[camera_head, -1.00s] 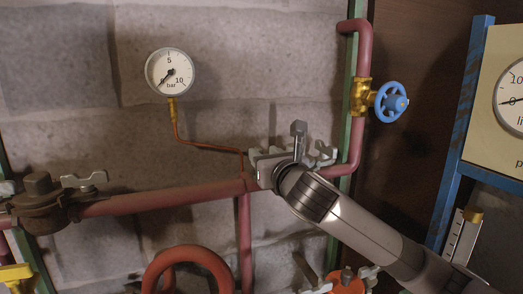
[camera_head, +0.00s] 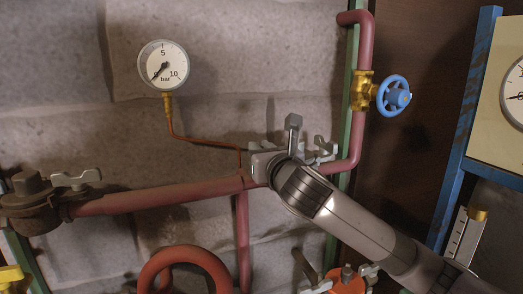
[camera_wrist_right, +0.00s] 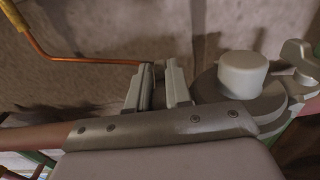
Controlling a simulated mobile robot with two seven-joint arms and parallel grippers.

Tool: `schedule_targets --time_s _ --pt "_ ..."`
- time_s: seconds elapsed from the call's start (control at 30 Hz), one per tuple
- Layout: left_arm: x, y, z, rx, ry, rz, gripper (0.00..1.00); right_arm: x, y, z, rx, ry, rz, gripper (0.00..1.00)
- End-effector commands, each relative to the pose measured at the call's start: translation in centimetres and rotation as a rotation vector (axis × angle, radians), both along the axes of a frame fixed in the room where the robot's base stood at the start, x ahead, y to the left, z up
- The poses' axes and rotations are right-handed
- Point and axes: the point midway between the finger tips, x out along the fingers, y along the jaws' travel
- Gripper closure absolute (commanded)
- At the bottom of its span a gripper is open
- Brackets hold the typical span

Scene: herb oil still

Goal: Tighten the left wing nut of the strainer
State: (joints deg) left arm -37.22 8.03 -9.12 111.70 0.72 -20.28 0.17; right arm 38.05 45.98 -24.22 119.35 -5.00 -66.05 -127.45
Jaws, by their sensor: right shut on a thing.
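My right gripper (camera_head: 268,163) is at a grey fitting on the red pipe, which I take to be the strainer; the wrist covers most of it in the head view. In the right wrist view, the two fingers (camera_wrist_right: 157,88) are close together, left of the strainer's round pale cap (camera_wrist_right: 243,72). They are shut on a small part that they hide, apparently the left wing nut. The other wing nut (camera_wrist_right: 298,57) stands right of the cap, and also shows in the head view (camera_head: 322,150). My left gripper is not in view.
A pressure gauge (camera_head: 163,64) on a thin copper tube (camera_head: 200,141) is above left. A blue handwheel (camera_head: 393,96) is above right. A brown fitting (camera_head: 32,205) with a wing nut (camera_head: 77,180) is at far left. An orange fitting (camera_head: 345,281) lies below my right arm.

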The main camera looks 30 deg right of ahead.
Motion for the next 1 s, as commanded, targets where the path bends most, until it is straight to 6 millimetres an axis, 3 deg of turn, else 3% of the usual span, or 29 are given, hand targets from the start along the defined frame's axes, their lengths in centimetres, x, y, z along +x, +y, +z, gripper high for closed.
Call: schedule_targets --time_s 0.37,1.0 --pt "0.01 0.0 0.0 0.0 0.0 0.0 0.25 0.13 0.22 0.14 0.001 -0.002 -0.209 1.0" --pt "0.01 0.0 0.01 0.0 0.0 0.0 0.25 0.29 0.36 0.12 0.002 -0.001 -0.818 1.0"
